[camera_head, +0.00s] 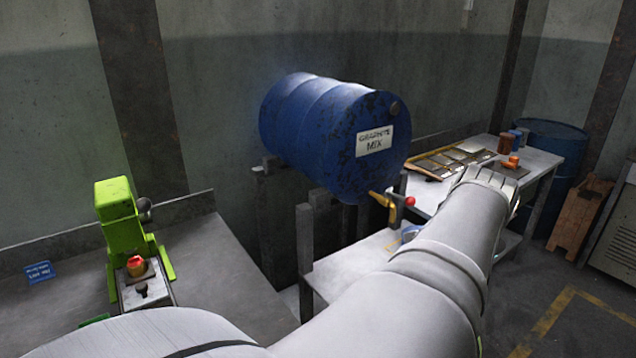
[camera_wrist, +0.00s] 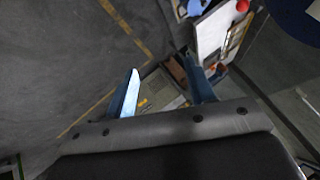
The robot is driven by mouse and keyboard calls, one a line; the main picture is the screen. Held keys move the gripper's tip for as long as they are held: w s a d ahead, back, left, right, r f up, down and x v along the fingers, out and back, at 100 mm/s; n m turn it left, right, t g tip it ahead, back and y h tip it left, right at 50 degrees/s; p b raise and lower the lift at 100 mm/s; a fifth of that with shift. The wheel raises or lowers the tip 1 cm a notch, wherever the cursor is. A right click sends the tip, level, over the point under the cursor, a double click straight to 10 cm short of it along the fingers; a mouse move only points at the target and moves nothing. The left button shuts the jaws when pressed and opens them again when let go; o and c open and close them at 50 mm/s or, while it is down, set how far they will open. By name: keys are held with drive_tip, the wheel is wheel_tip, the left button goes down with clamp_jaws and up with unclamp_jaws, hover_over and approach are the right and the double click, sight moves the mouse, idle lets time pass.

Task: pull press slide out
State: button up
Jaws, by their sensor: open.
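The green press (camera_head: 122,225) stands on the grey bench at the left of the head view. Its light grey slide (camera_head: 158,289) is at the press's front, with a small dark knob (camera_head: 141,291) on it. A red-orange piece (camera_head: 136,265) sits on the slide behind the knob. My arm reaches away to the right, far from the press. My gripper (camera_wrist: 161,60) is open and empty in the wrist view, with its two blue fingers apart. In the head view my own arm hides the fingers. The press does not show in the wrist view.
A blue drum (camera_head: 330,130) lies on a stand at the middle, with a brass tap (camera_head: 382,200) at its front. A side table (camera_head: 545,150) with a tray and small items stands at the right. Another blue drum (camera_head: 560,140) and a wooden crate (camera_head: 580,215) stand beyond.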

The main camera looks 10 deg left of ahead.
drive_tip(key=w+a+f+n+g+y, duration=0.15)
drive_tip(key=w+a+n, duration=0.25)
drive_tip(key=a, duration=0.7)
drive_tip(key=w+a+n+y, duration=0.2)
drive_tip(key=w+a+n, duration=0.25)
drive_tip(key=a, duration=0.65)
drive_tip(key=w+a+f+n+g+y, duration=0.15)
drive_tip(key=w+a+n, duration=0.3)
drive_tip(key=a, duration=0.55)
drive_tip(key=s+a+f+n+g, duration=0.15)
drive_tip(key=s+a+n, duration=0.3)
drive_tip(key=a, duration=0.75)
drive_tip(key=s+a+f+n+g+y, duration=0.15)
drive_tip(key=s+a+n, duration=0.35)
drive_tip(key=a, duration=0.7)
drive_tip(key=s+a+f+n, duration=0.3)
drive_tip(key=s+a, duration=0.3)
drive_tip(key=a, duration=0.6)
drive_tip(key=x, duration=1.6)
drive_tip(key=shift+f, duration=0.2)
drive_tip(key=shift+c, duration=0.2)
drive_tip(key=shift+d, duration=0.1)
clamp_jaws()
